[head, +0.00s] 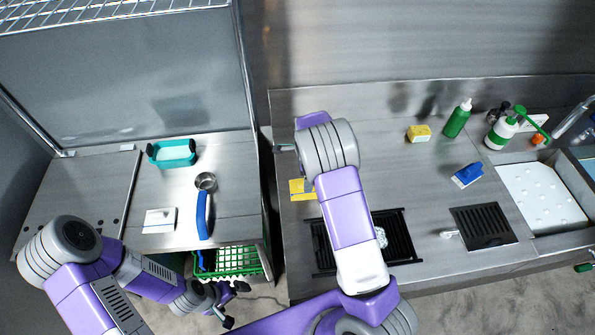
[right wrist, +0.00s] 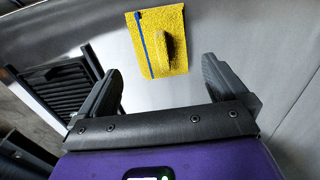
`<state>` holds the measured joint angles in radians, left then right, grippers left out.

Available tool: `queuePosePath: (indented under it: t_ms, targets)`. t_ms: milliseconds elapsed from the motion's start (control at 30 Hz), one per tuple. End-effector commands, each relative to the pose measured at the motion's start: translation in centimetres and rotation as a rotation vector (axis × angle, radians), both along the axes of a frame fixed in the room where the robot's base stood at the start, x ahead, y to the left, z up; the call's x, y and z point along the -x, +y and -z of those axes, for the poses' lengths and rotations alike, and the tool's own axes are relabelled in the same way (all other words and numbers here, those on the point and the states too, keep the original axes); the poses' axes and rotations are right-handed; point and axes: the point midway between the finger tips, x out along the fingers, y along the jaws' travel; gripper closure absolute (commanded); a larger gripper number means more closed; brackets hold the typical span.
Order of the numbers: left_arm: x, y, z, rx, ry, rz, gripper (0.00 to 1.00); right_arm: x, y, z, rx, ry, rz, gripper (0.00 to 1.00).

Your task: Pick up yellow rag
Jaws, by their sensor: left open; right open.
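The yellow rag (head: 301,190) lies flat on the left part of the right-hand counter, partly hidden behind my right arm in the head view. In the head view my right arm hides most of this gripper. My left gripper (head: 236,304) is open and empty, low beside the green basket.
A black grill tray (head: 397,238) lies under my right forearm. A yellow sponge (head: 419,133), green bottle (head: 457,119), blue-handled brush (head: 467,175) and black grate (head: 484,226) are farther right. A green basket (head: 238,262) hangs at the left counter's front. A gap separates the counters.

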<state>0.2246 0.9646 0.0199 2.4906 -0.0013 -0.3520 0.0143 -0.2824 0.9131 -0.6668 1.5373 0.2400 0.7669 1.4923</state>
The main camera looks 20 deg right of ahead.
Motion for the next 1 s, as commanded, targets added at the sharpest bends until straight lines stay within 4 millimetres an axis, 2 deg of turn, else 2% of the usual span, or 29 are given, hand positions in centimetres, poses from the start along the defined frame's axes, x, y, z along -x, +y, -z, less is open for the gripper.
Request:
queuePosePath:
  t_ms: [267, 500, 633, 833, 1000]
  targets:
    - [0.0, 0.0, -0.2, 0.0, 0.001, -0.001, 0.0, 0.0, -0.1, 3.0, 0.0, 0.003, 0.001, 0.0]
    - [0.0, 0.0, -0.5, 0.0, 0.0, 0.0, 0.0, -0.2, -0.1, 6.5, 0.0, 0.003, -0.001, 0.0]
    - [0.0, 0.0, -0.5, 0.0, 0.0, 0.0, 0.0, -0.2, -0.1, 7.4, 0.0, 0.001, -0.001, 0.0]
    - [0.0, 0.0, -0.5, 0.0, 0.0, 0.0, 0.0, -0.2, 0.0, 7.4, 0.0, 0.0, -0.001, 0.0]
    - [0.0, 0.0, -0.5, 0.0, 0.0, 0.0, 0.0, -0.2, 0.0, 7.4, 0.0, 0.0, -0.001, 0.24]
